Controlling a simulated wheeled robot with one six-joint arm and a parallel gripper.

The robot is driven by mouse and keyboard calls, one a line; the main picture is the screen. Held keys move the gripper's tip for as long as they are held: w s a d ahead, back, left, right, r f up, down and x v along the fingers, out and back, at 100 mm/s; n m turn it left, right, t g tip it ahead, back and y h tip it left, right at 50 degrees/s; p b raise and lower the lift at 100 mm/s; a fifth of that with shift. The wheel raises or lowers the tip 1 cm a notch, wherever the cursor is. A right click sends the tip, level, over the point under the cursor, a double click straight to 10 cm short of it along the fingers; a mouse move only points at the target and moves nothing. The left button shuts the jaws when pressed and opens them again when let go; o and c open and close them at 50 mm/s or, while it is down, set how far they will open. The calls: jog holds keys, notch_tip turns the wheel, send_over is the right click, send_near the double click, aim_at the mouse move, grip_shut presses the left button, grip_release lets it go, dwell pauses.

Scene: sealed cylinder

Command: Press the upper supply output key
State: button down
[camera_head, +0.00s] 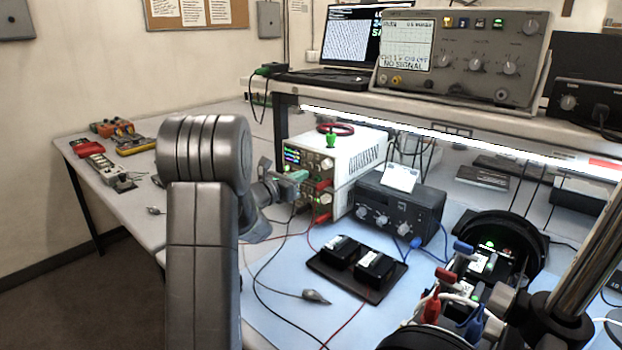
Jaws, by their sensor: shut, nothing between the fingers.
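Two white bench supplies are stacked on the blue mat under the shelf. The upper supply (350,150) has a lit display at its front left, knobs, and a red plug low on its front. The lower supply (340,199) sits directly beneath it, with its front partly covered by my arm. My gripper (296,177) is shut and empty, in front of the lower part of the upper supply's face. I cannot tell whether its tip touches the panel. The output key is too small or hidden to make out. A green piece shows by the fingertips.
A dark blue-grey box with knobs (398,212) stands right of the supplies. A black tray (336,268) with two black blocks lies in front. Loose leads cross the mat (276,318). The shelf (445,115) overhangs the supplies. An open black cylinder (535,258) is at right.

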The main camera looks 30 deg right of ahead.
jog(key=b+v, duration=0.1)
jog(key=v, duration=0.7)
jog(key=shift+w, duration=0.15)
jog(key=shift+f, duration=0.1)
